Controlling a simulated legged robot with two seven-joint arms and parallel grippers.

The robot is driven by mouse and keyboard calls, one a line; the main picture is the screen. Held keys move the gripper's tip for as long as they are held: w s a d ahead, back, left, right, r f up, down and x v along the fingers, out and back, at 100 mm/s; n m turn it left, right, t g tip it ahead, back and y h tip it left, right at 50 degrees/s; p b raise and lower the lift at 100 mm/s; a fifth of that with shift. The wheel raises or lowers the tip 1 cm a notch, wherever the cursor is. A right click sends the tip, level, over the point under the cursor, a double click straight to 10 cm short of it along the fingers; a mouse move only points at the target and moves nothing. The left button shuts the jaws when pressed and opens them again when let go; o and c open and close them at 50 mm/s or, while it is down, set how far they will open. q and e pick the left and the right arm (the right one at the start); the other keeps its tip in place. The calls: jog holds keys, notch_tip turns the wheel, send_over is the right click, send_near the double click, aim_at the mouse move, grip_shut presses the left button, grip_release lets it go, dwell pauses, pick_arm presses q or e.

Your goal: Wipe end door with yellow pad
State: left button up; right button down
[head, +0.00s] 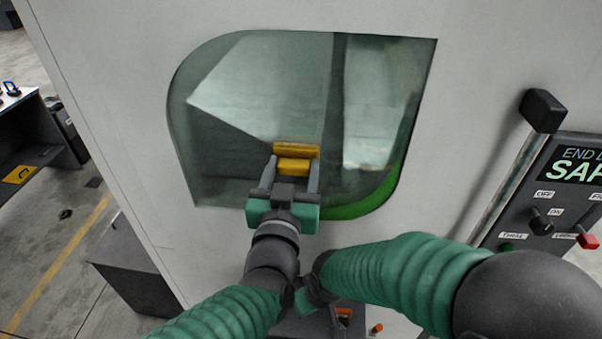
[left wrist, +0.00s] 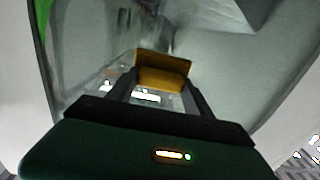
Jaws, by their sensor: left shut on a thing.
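The door's window (head: 260,90) is a rounded glass pane in a pale grey panel, with a dusty grey look and a green area at its lower right. My left gripper (head: 291,168) is shut on the yellow pad (head: 297,148) in front of the lower middle of the glass. The left wrist view also shows the pad (left wrist: 162,72) between the fingers, facing the pane. Whether the pad touches the glass I cannot tell. My right arm comes in from the right and crosses to my left wrist; its fingers cannot be made out.
A control panel (head: 560,190) with a lit sign, knobs and a red switch stands at the right, beside a long bar handle (head: 510,180) with a black end. A dark bench (head: 35,140) with a yellow item stands at the far left. The floor between is mostly clear.

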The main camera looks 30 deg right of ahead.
pick_arm(q)
jog(key=shift+w+a+f+b, duration=0.2)
jog(key=shift+w+a+b, duration=0.4)
jog(key=shift+a, duration=0.35)
jog(key=w+a+b, duration=0.2)
jog(key=a, duration=0.1)
jog(key=shift+w, duration=0.1)
jog(key=shift+w+a+b, duration=0.25)
jog(key=shift+a+b, duration=0.1)
jog(key=shift+w+a+r, duration=0.1)
jog(key=shift+a+r, duration=0.05)
jog(key=shift+r, duration=0.05)
